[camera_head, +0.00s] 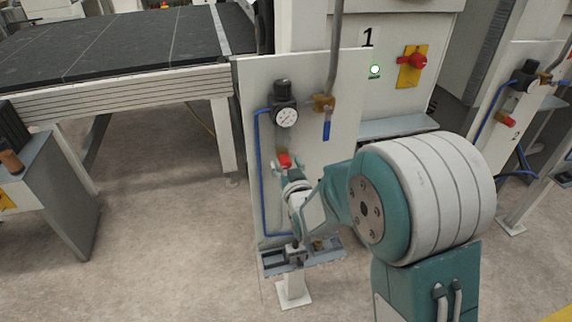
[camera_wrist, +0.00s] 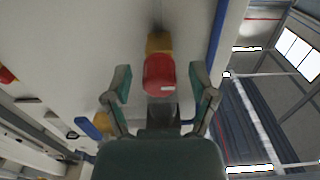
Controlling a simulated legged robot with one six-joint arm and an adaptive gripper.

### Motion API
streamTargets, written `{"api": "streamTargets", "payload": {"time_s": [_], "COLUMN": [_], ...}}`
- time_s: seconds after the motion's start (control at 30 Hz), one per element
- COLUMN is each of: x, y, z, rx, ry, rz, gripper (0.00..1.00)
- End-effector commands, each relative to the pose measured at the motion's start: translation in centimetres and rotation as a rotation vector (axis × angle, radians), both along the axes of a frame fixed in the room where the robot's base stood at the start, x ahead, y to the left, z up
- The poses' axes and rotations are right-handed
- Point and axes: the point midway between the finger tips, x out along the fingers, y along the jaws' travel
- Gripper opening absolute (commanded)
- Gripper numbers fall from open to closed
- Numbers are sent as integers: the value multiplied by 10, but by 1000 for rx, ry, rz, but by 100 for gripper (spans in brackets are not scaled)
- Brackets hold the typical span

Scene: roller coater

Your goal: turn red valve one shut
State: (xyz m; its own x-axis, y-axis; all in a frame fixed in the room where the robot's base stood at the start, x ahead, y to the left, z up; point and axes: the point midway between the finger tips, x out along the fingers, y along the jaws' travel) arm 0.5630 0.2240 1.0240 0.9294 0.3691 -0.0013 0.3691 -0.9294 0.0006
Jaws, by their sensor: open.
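The red valve (camera_head: 285,160) is on the white panel (camera_head: 305,75) of the station marked 1, below a round gauge. In the wrist view the red valve (camera_wrist: 159,75) appears between my two fingers, in front of a brass fitting (camera_wrist: 158,42). My gripper (camera_head: 289,168) is at the red valve, which partly hides behind it in the head view. In the wrist view my gripper (camera_wrist: 161,85) is open, with one finger on each side of the red valve and a visible gap on both sides.
The gauge (camera_head: 286,117) and a brass valve with a blue lever (camera_head: 327,130) sit above my gripper. A blue hose (camera_head: 262,180) runs along the panel's left side. A grey ledge (camera_head: 330,258) is below. Another panel with a red valve (camera_head: 509,122) stands right.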

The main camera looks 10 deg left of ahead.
Motion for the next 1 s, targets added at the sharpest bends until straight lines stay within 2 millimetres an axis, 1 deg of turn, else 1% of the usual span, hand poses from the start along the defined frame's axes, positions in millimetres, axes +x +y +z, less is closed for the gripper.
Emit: {"api": "streamTargets", "payload": {"time_s": [0.03, 0.07, 0.1, 0.17, 0.2, 0.47, 0.8, 1.0], "x": [0, 0, 0, 0, 0, 0, 0, 0], "y": [0, 0, 0, 0, 0, 1, 1, 0], "z": [0, 0, 0, 0, 0, 0, 0, 0], "rx": [0, 0, 0, 0, 0, 19, 223, 249], "ry": [0, 0, 0, 0, 0, 7, 88, 98], "rz": [0, 0, 0, 0, 0, 1, 1, 1], "gripper": [73, 60, 42, 16, 0, 0, 0, 0]}}
